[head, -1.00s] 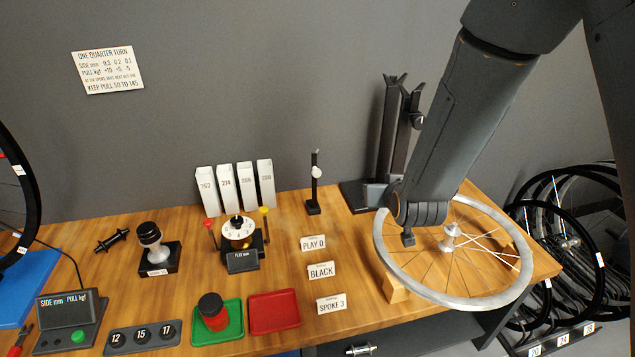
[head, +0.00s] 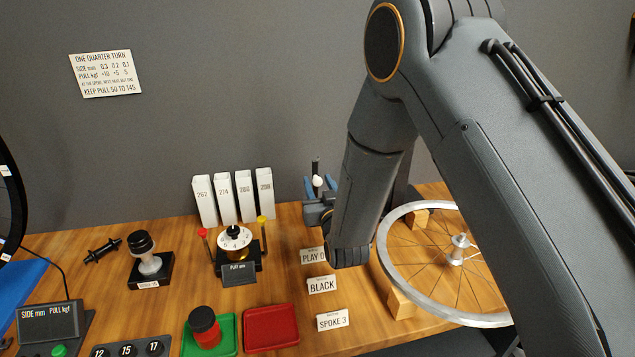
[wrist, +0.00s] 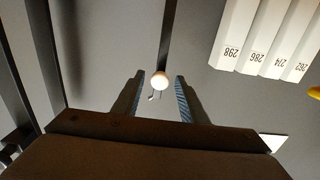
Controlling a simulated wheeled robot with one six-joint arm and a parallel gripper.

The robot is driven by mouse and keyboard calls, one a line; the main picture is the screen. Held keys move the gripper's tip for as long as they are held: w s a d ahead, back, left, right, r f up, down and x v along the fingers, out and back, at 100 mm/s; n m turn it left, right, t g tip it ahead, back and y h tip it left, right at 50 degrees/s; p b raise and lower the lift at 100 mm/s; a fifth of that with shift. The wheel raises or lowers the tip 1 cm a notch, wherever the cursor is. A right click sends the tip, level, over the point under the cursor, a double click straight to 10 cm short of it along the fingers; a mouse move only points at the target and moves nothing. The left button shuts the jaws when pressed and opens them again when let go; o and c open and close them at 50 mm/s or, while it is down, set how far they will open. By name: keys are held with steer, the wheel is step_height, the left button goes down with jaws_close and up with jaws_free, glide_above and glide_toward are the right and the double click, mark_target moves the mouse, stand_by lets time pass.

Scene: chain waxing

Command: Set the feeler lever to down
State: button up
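A slim black upright post (head: 316,165) with a round white knob (head: 318,181) stands near the back wall, right of the numbered white boxes; I take it for the feeler lever. No label on it is readable, and its setting is unclear. My gripper (head: 320,186) is at the post with its blue-padded fingers apart on either side of the knob. In the wrist view the knob (wrist: 160,81) shows between the spread fingers of my gripper (wrist: 160,76), with a gap on both sides. My arm hides the post's base.
A spoked wheel rim (head: 397,268) rests on wooden blocks to the right. Signs PLAY 0 (head: 313,256), BLACK (head: 322,285) and SPOKE 3 (head: 332,320) stand in front. A dial device (head: 235,240) with red and yellow knobs is to the left. White boxes (head: 232,197) stand behind it.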

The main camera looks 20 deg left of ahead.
steer(key=shift+x, duration=0.8)
jaws_close()
